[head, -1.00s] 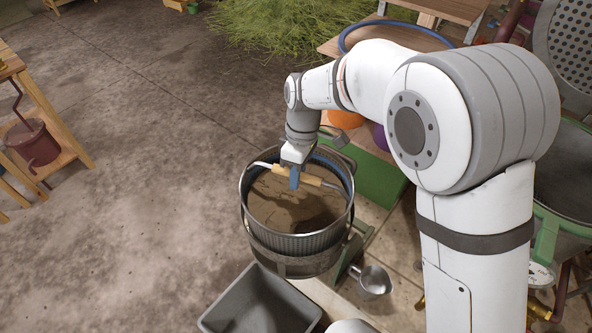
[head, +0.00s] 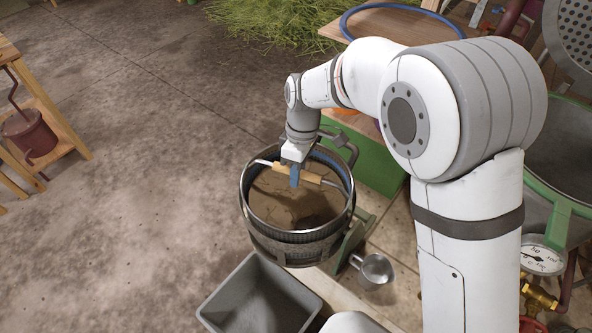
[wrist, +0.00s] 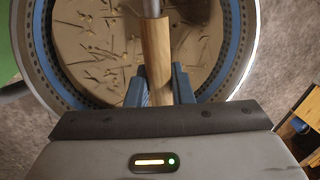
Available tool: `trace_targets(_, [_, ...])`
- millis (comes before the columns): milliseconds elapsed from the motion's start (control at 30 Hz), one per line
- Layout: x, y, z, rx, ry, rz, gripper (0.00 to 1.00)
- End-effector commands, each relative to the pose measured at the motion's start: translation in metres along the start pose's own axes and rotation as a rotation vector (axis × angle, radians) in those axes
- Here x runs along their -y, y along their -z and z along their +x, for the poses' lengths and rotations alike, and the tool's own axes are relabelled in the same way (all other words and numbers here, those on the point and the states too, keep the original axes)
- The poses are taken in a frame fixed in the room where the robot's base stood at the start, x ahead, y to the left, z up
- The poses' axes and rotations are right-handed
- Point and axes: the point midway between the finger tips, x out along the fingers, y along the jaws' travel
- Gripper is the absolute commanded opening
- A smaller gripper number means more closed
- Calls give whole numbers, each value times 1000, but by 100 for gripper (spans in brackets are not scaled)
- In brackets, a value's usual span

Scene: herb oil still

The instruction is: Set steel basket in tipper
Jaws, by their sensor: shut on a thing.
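The steel basket (head: 298,236) is a round perforated drum with a blue-lined rim and brown plant matter inside. It sits low within the dark cradle of the tipper (head: 290,256), with only its upper part above the cradle band. The tipper's green frame (head: 350,240) shows at the right. My gripper (head: 295,180) is over the basket, shut on the wooden grip of its bail handle, which stands up across the opening. In the wrist view, the blue fingers of my gripper (wrist: 159,88) flank the wooden grip (wrist: 155,58). The basket's bottom is hidden.
A grey bin (head: 262,300) stands just in front of the tipper. A metal pot (head: 375,270) lies to its right. A green box (head: 380,170) is behind at right, and a pressure gauge (head: 541,255) is at far right.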

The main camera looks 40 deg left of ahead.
Motion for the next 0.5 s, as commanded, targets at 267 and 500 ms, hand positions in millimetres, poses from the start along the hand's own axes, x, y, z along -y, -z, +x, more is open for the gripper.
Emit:
trace_targets(267, [-1,1,0,-3,-3,-1,0])
trace_targets(500, [-1,1,3,-3,-3,-1,0])
